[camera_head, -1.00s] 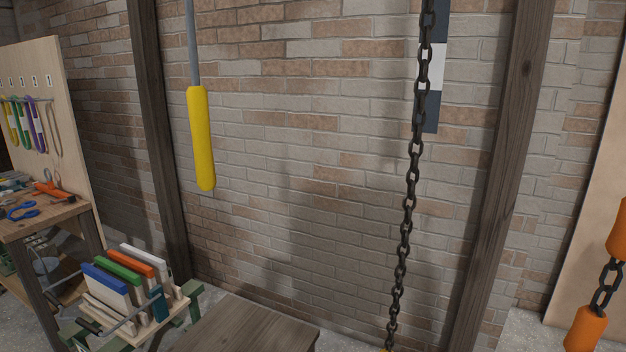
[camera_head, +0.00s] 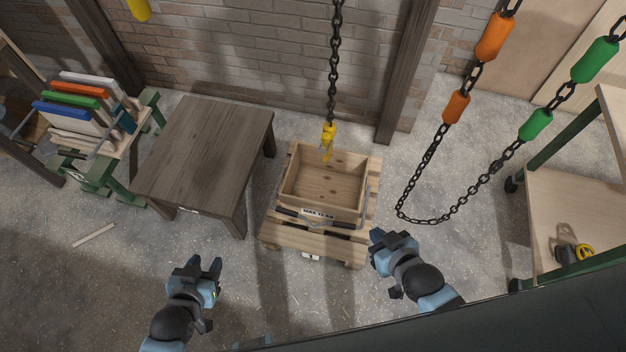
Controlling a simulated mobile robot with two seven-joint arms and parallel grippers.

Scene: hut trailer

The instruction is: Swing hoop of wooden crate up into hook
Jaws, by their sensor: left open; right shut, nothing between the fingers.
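The wooden crate (camera_head: 325,184) stands open-topped and empty on a pallet (camera_head: 313,246). A label is on its front wall. A dark metal bar, perhaps the hoop, lies low along the crate's side and front; its exact shape is too small to tell. A yellow hook (camera_head: 328,141) hangs on a black chain over the crate's back edge. My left gripper (camera_head: 206,265) is open and empty above the floor, left of and in front of the pallet. My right gripper (camera_head: 376,240) is shut and empty near the pallet's front right corner.
A dark wooden table (camera_head: 205,150) stands left of the pallet. A rack of coloured boards (camera_head: 85,105) is further left. A chain with orange and green sleeves (camera_head: 455,107) hangs at the right, near a green-framed shelf cart (camera_head: 570,200).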

